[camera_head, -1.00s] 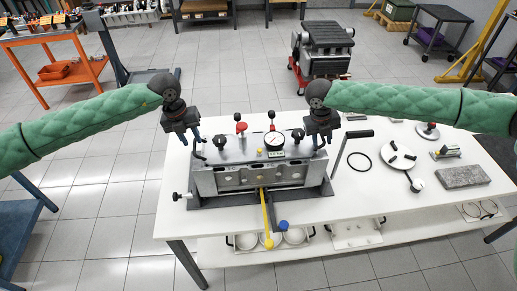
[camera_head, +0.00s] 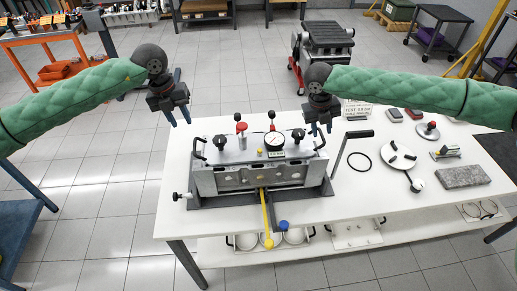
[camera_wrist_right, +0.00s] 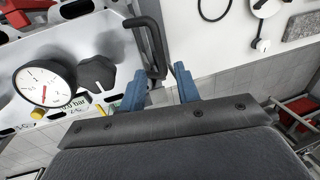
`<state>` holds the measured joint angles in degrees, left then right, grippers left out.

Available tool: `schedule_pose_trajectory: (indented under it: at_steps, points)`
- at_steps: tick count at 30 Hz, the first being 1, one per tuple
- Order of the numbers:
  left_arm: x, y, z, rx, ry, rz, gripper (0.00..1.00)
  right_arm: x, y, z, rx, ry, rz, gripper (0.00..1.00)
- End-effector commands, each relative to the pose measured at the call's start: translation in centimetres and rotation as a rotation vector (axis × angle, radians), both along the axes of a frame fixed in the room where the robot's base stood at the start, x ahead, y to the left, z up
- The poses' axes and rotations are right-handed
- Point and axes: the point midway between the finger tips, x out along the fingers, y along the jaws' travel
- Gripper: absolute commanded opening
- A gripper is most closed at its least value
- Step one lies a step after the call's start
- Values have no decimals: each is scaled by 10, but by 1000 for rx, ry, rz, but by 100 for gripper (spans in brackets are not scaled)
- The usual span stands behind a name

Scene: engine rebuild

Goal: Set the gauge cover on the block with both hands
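The gauge cover (camera_head: 238,152) is a grey plate with a round dial gauge (camera_head: 274,141), black knobs and a black handle at each end. It lies on top of the metal block (camera_head: 230,180) on the white table. My left gripper (camera_head: 179,118) is open and empty, above and left of the cover's left handle (camera_head: 199,148). My right gripper (camera_head: 318,128) is open just above the cover's right handle. In the right wrist view, that handle (camera_wrist_right: 151,45) stands just beyond the gap between the blue fingertips (camera_wrist_right: 158,86), apparently not gripped. The seam between cover and block is partly hidden.
A yellow-handled bar (camera_head: 266,215) and a blue-tipped part stick out at the block's front. Right of the block are a black upright lever (camera_head: 342,153), a black ring (camera_head: 359,161), a round white plate (camera_head: 398,155) and a grey slab (camera_head: 462,176). The table's left edge is near.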

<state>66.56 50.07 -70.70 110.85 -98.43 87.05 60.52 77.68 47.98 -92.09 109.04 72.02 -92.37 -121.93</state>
Motion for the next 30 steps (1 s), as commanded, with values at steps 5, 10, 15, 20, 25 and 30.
schedule_pose_trajectory:
  at_steps: [5,10,15,20,25,30]
  points:
    - [0,0,0,0,0,0,32,0,8,33,2,-1,1,32]
    - [0,0,0,0,0,0,32,-1,12,55,2,0,1,32]
    - [0,0,0,0,0,0,32,-1,14,64,1,0,1,32]
    - [0,0,0,0,0,0,32,-1,14,66,1,0,1,32]
    - [0,0,0,0,0,0,32,-1,14,66,1,1,1,32]
    - [0,0,0,0,0,0,32,-1,14,66,1,1,1,32]
